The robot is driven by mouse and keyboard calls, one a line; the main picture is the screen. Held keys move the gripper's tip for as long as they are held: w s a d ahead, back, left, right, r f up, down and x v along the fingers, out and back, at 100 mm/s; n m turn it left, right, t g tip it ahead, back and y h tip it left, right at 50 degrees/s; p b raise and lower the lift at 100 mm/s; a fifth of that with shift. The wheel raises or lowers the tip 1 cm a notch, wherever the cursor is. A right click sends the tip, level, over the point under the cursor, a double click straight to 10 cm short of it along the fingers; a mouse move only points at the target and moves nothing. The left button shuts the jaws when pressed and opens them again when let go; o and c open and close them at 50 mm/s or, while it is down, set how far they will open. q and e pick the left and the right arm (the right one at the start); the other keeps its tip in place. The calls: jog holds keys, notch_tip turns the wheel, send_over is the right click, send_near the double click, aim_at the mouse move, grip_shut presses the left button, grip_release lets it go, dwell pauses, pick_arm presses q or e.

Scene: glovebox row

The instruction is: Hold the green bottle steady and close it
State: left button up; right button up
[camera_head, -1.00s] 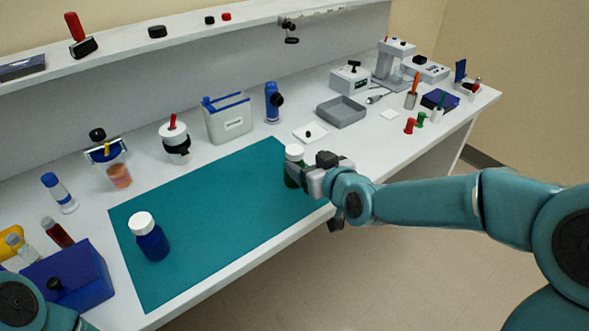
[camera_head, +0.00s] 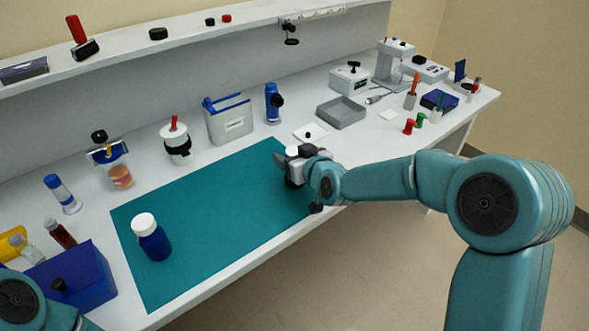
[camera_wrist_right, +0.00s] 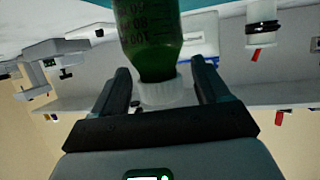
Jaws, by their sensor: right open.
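My left gripper is out of view; only part of my left arm shows at the bottom left.
A blue bottle with a white cap (camera_head: 151,238) stands on the teal mat (camera_head: 205,215). A blue box (camera_head: 75,277) lies left of the mat. A grey tray (camera_head: 341,113) and a white tile (camera_head: 311,132) are behind the right gripper. The mat's middle is clear.

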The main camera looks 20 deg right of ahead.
dwell(0.3)
grip_shut()
dwell(0.3)
notch_tip(320, 180, up, 9)
jog(key=shift+r+p, duration=0.1)
jog(key=shift+p, duration=0.95)
notch_tip(320, 180, up, 11)
jog(key=p, duration=0.7)
